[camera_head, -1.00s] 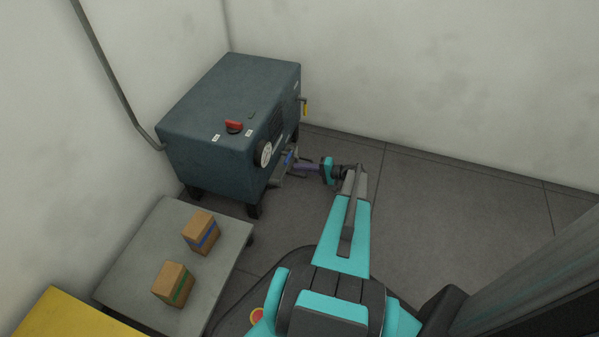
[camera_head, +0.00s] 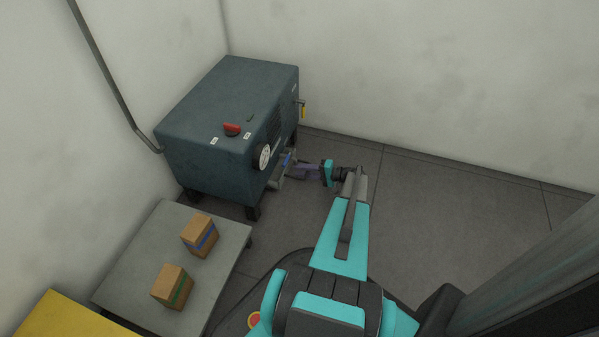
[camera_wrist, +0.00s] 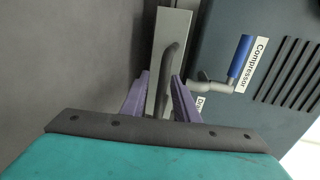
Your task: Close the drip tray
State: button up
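The drip tray (camera_wrist: 173,28) is a light grey, narrow drawer low on the front of the dark blue-grey compressor cabinet (camera_head: 215,130). It stands out from the cabinet front; in the head view it is small and partly hidden by my gripper. A dark grey bar handle (camera_wrist: 168,75) runs along the tray's face. My gripper (camera_wrist: 160,78) has purple fingers on either side of this handle, with a gap between them, so it looks open around the handle. Contact cannot be told. In the head view my gripper (camera_head: 296,169) is low at the cabinet's front.
A valve with a blue lever (camera_wrist: 240,58) sticks out right of the tray, beside a Compressor label (camera_wrist: 251,65). A grey low table (camera_head: 130,265) with two cardboard boxes (camera_head: 200,236) stands at left. The floor (camera_head: 430,210) to the right is clear.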

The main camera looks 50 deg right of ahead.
jog(key=p+v, duration=0.4)
jog(key=v, duration=0.9)
jog(key=shift+s+d+b, duration=0.1)
jog(key=shift+s+b, duration=0.1)
jog(key=shift+b, duration=0.35)
jog(key=b+v, duration=0.3)
jog(key=b, duration=0.4)
jog(key=shift+r, duration=0.15)
